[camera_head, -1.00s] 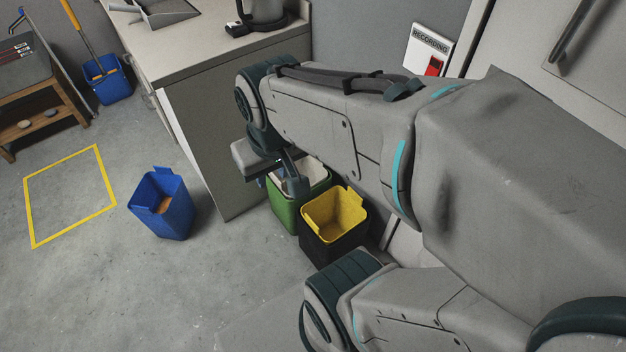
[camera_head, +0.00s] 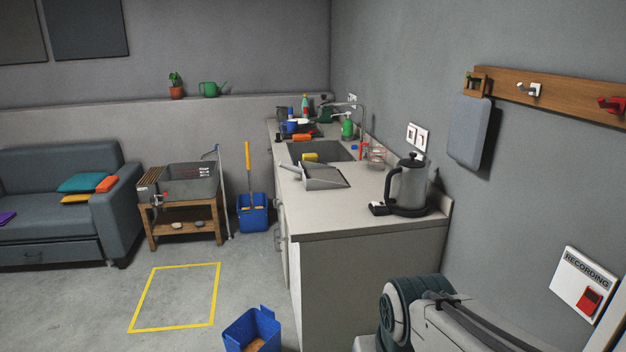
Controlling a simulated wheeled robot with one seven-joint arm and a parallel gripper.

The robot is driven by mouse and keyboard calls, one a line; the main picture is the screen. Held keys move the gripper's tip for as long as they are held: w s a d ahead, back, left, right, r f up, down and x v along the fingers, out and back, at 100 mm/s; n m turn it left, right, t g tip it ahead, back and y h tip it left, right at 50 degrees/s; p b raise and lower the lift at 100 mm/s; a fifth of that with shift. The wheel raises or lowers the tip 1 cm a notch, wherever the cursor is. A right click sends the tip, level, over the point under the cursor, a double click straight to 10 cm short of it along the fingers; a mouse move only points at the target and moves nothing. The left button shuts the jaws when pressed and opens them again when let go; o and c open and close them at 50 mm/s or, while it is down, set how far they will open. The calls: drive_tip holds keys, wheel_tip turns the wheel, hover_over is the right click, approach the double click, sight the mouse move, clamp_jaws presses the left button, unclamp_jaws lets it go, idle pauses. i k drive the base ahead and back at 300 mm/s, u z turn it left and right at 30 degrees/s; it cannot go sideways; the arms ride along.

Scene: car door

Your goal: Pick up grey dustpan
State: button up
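The grey dustpan (camera_head: 322,177) lies on the kitchen counter (camera_head: 372,206), between the sink and the kettle. Its handle points to the left, toward the counter's front edge, and its wide dark-edged pan faces right. Part of my arm shows at the bottom right, below and in front of the counter's near end. My gripper is outside the picture, so its fingers cannot be seen. Nothing touches the dustpan except the counter.
A kettle (camera_head: 408,187) stands near the dustpan on the right. Behind it are a sink (camera_head: 322,151) and several bottles. A blue bin (camera_head: 252,331) stands on the floor by the counter. Floor inside the yellow square (camera_head: 176,297) is clear.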

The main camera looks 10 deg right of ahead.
sight(315, 177)
drive_tip(key=u, duration=1.3)
drive_tip(key=i, duration=5.75)
drive_tip(key=z, duration=4.1)
